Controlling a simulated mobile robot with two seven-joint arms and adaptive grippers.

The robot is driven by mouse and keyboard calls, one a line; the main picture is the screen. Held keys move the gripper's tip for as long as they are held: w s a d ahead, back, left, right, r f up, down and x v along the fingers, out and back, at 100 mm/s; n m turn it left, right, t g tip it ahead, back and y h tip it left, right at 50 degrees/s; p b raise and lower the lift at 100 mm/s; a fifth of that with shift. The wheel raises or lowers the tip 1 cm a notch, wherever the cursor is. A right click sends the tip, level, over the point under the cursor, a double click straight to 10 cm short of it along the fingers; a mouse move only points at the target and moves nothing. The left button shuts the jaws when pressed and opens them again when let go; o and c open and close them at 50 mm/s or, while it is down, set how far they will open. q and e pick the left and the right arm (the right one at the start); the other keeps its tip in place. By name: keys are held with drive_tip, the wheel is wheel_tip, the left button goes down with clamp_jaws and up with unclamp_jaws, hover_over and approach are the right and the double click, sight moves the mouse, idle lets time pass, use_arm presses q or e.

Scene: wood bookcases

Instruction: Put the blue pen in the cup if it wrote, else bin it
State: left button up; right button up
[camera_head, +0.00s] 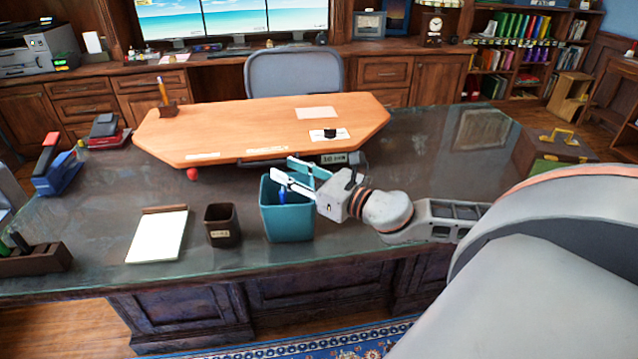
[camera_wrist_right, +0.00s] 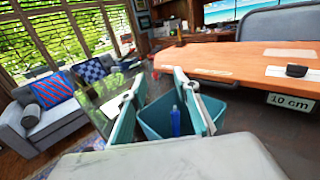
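My right gripper (camera_head: 281,177) is over the teal bin (camera_head: 288,225), its two fingers spread apart. The blue pen (camera_head: 282,196) is upright within the bin's opening. In the right wrist view the pen (camera_wrist_right: 175,121) shows between the open fingers, with a gap on each side, and the bin (camera_wrist_right: 154,122) around it; its lower end is hard to make out. The dark brown cup (camera_head: 222,228) with a small label stands left of the bin and looks empty. The notepad (camera_head: 158,236) lies left of the cup; no mark is visible on its page. My left gripper is out of view.
A raised wooden board (camera_head: 235,125) stands behind the bin, with a red ball (camera_head: 192,174) near its front edge. The glass desktop at right is mostly clear.

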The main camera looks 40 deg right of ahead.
drive_tip(key=v, duration=0.8)
drive_tip(key=shift+s, duration=0.35)
drive_tip(key=shift+d, duration=0.15)
idle(0.6)
